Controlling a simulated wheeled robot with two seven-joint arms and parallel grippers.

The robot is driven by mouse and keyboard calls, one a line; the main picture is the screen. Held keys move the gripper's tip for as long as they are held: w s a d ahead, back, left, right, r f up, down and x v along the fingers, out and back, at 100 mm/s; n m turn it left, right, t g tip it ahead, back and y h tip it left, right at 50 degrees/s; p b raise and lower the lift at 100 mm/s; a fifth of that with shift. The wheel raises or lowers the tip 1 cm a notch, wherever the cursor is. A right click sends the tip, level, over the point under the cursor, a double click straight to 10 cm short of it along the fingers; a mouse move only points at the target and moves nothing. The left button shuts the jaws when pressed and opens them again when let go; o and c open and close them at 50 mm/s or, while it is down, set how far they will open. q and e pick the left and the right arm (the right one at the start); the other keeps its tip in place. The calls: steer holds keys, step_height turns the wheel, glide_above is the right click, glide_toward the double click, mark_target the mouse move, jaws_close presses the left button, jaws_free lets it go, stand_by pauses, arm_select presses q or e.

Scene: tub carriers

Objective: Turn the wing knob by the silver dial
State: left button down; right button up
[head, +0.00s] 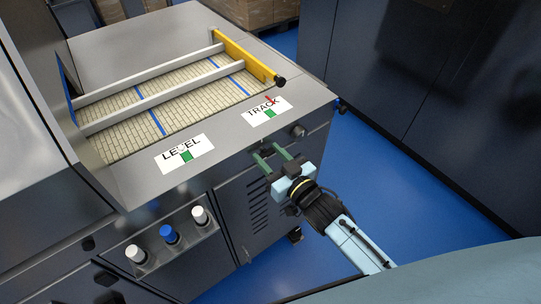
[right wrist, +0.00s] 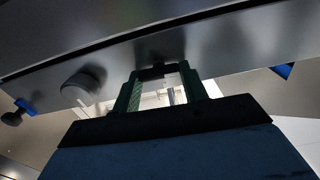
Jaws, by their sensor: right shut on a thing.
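My right gripper (head: 269,153) has its green fingers at the front face of the machine, below the TRACK label (head: 265,111). In the right wrist view its fingers (right wrist: 158,72) are shut on a small dark piece (right wrist: 155,72), which looks like the wing knob; the fingers hide most of it. The round silver dial (head: 298,131) sits just right of the gripper in the head view and left of it in the right wrist view (right wrist: 82,88). A red pointer (head: 270,100) on the TRACK label stands apart from the green patch (head: 270,113). My left gripper is out of view.
The LEVEL label (head: 183,152) is on the machine top, beside a belt (head: 150,110) with rails and a yellow bar (head: 245,58). White and blue knobs (head: 169,234) are at lower left. Blue floor (head: 385,190) is clear at right, before a dark cabinet (head: 440,90).

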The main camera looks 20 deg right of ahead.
steer(key=shift+r+n+p, duration=0.15)
steer(key=shift+n+p, duration=0.35)
steer(key=shift+p, duration=0.05)
steer(key=shift+n, duration=0.3)
steer(key=o, duration=1)
steer(key=v, duration=1.3)
steer(key=shift+s, duration=0.25)
